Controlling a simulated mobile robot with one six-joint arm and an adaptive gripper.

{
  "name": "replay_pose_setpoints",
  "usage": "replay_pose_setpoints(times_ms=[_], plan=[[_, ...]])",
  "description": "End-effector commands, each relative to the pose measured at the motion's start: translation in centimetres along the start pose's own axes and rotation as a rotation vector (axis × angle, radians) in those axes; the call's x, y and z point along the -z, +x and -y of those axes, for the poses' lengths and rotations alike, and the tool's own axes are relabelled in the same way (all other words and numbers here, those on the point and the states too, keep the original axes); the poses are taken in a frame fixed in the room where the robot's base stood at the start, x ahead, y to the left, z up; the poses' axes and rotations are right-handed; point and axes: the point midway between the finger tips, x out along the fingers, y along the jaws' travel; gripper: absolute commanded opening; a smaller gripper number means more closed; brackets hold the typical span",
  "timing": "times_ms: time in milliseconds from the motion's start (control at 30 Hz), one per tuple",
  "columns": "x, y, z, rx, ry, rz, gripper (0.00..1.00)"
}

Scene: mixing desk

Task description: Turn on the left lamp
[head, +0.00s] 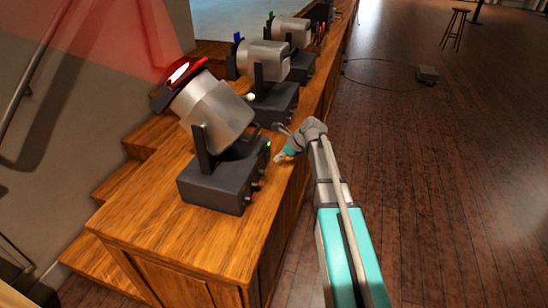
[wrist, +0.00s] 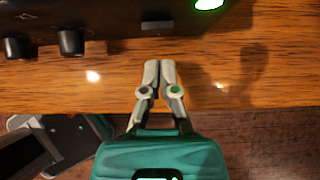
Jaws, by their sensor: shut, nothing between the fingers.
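The leftmost, nearest lamp (head: 215,112) is a grey spotlight on a dark base (head: 222,182). Its red-framed front glows and a red beam falls on the wall. A small green light (head: 268,143) shows on the base, which has knobs on its right side. My gripper (head: 282,157) is beside this base, over the wooden top. In the wrist view my gripper (wrist: 159,66) is shut and empty, its fingertips pointing at a dark base (wrist: 130,18) and apart from it in the picture. That base carries black knobs (wrist: 71,42) and a glowing green light (wrist: 208,3).
A second lamp (head: 268,60) with a blue part and a third lamp (head: 292,32) with a green part stand farther along the wooden counter (head: 170,235).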

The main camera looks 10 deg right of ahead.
Motion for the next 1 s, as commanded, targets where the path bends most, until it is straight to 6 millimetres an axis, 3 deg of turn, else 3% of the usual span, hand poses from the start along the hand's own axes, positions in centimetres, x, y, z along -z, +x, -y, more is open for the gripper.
replay_pose_setpoints(times_ms=[133, 700, 1000], plan=[[1.8, -1.0, 0.2, 0.000, 0.000, 0.000, 0.00], [3.0, -8.7, 0.2, -0.001, 0.000, 0.001, 0.00], [3.5, -10.5, 0.2, -0.002, -0.003, 0.000, 0.00]])
